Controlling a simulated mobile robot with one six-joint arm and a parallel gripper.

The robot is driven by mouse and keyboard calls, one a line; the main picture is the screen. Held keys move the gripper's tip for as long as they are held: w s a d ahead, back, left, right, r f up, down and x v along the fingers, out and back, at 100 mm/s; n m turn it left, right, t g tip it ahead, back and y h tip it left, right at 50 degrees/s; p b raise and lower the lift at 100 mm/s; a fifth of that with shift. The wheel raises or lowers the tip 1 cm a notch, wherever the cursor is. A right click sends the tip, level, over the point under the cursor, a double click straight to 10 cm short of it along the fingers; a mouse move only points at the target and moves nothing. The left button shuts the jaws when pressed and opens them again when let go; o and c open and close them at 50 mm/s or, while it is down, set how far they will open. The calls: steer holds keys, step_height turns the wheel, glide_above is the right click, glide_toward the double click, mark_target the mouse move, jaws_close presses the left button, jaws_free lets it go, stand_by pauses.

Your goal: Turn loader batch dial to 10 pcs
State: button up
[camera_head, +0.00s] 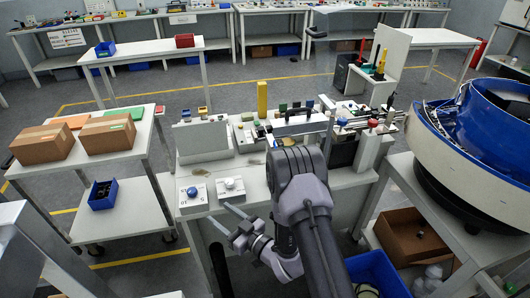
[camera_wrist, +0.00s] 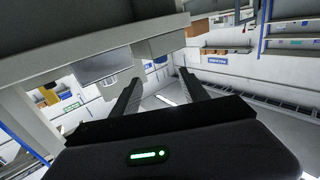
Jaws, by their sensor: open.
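Two small panels with knobs sit on the front left edge of the white workbench (camera_head: 250,158). One panel carries a blue knob (camera_head: 192,191), and the one to its right carries a pale knob (camera_head: 230,183). Small marks show around the knobs, but I cannot read them or tell which knob is the batch dial. My gripper (camera_head: 226,219) is open and empty, just in front of the bench edge below the pale knob, and touches neither knob. In the wrist view my gripper (camera_wrist: 160,76) shows two spread fingers with nothing between them.
A large blue and white bowl (camera_head: 475,125) stands at the right. Small fixtures and a yellow post (camera_head: 262,99) fill the back of the bench. A cart with cardboard boxes (camera_head: 107,133) and a blue bin (camera_head: 103,194) stands at left. A blue crate (camera_head: 377,272) sits low at front.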

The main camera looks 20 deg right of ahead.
steer(key=v, duration=0.5)
steer(key=w+d+r+m+h+p, duration=0.1)
steer(key=w+d+r+m+h, duration=0.2)
steer(key=w+d+r+h, duration=0.55)
steer(key=s+d+r+m+g+h+p, duration=0.1)
steer(key=s+d+r+m+g, duration=0.1)
steer(key=r, duration=0.9)
steer(key=shift+s+d+m+g, duration=0.2)
steer(key=shift+s+m+g, duration=0.1)
steer(key=shift+s+m, duration=0.6)
steer(key=s+a+r+m+g, duration=0.1)
steer(key=s+a+r+g, duration=0.1)
steer(key=s, duration=0.7)
steer(key=s+a+r+m+g+y, duration=0.1)
steer(key=s+a+r+m+g, duration=0.1)
steer(key=s, duration=0.8)
steer(key=s+a+r+m+g, duration=0.1)
steer(key=s+r, duration=0.3)
steer(key=s, duration=0.6)
steer(key=shift+s+a+r+g, duration=0.2)
steer(key=shift+a+g, duration=0.6)
